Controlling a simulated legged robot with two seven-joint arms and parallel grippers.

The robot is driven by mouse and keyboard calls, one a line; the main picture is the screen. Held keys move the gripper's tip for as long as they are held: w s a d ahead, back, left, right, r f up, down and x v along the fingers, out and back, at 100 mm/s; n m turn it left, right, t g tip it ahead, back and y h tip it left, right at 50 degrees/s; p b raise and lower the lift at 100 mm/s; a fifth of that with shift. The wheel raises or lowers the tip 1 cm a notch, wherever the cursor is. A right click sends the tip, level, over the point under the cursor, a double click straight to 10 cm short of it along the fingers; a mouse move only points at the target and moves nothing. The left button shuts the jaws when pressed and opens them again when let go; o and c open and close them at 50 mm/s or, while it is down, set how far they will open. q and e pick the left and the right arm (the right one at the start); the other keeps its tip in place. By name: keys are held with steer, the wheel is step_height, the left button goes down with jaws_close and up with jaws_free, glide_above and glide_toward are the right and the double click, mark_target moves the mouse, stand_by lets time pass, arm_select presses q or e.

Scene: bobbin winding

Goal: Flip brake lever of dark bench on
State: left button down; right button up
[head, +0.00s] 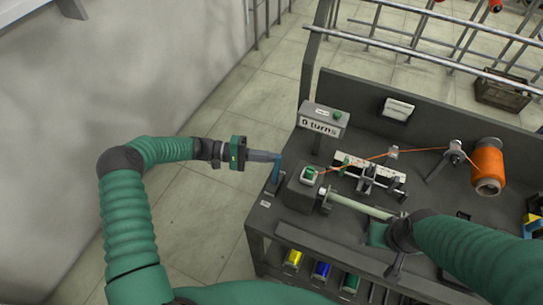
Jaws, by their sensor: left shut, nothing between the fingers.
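The dark bench (262,222) stands right of centre. A blue lever (274,177) stands roughly upright at its left edge, beside the grey winder housing (298,192); I take it to be the brake lever. My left gripper (278,156) reaches in from the left with its fingers shut and empty. Its fingertips are at the top of the lever; I cannot tell whether they touch it. My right gripper (394,270) points down over the front right of the bench, and its finger opening is unclear.
A counter box reading "0 turns" (320,125) stands behind the housing. Coloured spools (321,270) sit on a shelf below. Floor is clear at left.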

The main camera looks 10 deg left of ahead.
steer(key=shift+s+b+x, duration=0.25)
steer(key=shift+b+x, duration=0.95)
steer(key=shift+f+b, duration=0.35)
steer(key=shift+f, duration=0.15)
arm_select(q)
steer(key=s+m, duration=0.1)
steer(key=m, duration=0.1)
steer(key=s+m+h, duration=0.1)
steer(key=s, duration=0.1)
steer(key=s+a+m, duration=0.1)
steer(key=s+m, duration=0.1)
steer(key=shift+r+m+h, duration=0.3)
steer(key=shift+h, duration=0.1)
steer(key=shift+d, duration=0.1)
